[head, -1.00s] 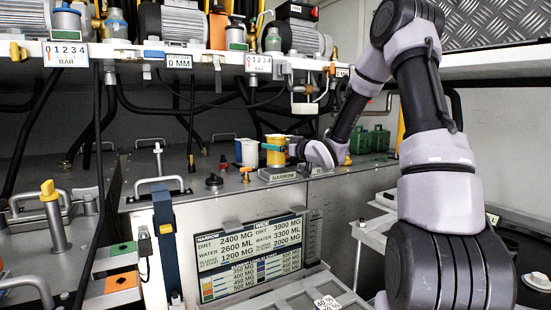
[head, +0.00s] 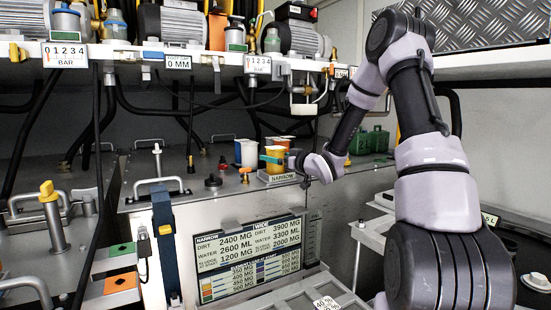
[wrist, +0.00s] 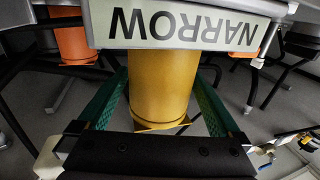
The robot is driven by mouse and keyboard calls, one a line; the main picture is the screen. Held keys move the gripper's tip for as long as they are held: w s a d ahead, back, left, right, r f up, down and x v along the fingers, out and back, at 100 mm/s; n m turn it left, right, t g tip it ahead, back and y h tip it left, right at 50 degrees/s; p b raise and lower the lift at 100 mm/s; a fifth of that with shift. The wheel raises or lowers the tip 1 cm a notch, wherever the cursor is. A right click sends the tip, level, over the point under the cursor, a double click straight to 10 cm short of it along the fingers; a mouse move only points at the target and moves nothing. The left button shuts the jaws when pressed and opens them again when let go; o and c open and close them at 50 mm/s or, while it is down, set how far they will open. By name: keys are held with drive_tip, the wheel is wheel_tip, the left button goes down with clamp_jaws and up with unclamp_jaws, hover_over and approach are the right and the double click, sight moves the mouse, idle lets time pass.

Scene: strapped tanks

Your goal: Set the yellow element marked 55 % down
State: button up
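The yellow element (head: 276,168) is a short upright cylinder on the metal bench, directly behind the NARROW plate (head: 284,178). My gripper (head: 274,158) reaches it from the right with green fingers. In the wrist view, my gripper (wrist: 163,90) has one finger on each side of the yellow element (wrist: 163,95), and both seem to touch it. The NARROW plate (wrist: 185,27) appears upside down there and hides the element's far end. I cannot tell whether the element rests on a surface. The 55 % mark is not readable.
A shelf with pumps and gauges (head: 180,62) overhangs the bench. An info board (head: 250,257) is on the front face below.

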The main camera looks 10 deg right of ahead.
drive_tip(key=s+d+r+m+g+h, duration=0.2)
drive_tip(key=s+d+r+m+h, duration=0.3)
drive_tip(key=s, duration=0.5)
drive_tip(key=s+d+r+m+g+h, duration=0.2)
drive_tip(key=s+d+r+h, duration=0.2)
drive_tip(key=s+d+h, duration=0.5)
drive_tip(key=s+a+r+m+g+y, duration=0.1)
drive_tip(key=s+a+m+g+y, duration=0.1)
drive_tip(key=s, duration=0.8)
drive_tip(key=s+a+r+m+g+y, duration=0.1)
drive_tip(key=s+a+y, duration=0.3)
drive_tip(key=s, duration=0.7)
drive_tip(key=shift+s+a+m+g, duration=0.15)
drive_tip(key=shift+a+m+g, duration=0.3)
drive_tip(key=shift+a, duration=0.65)
drive_tip(key=shift+r, duration=0.1)
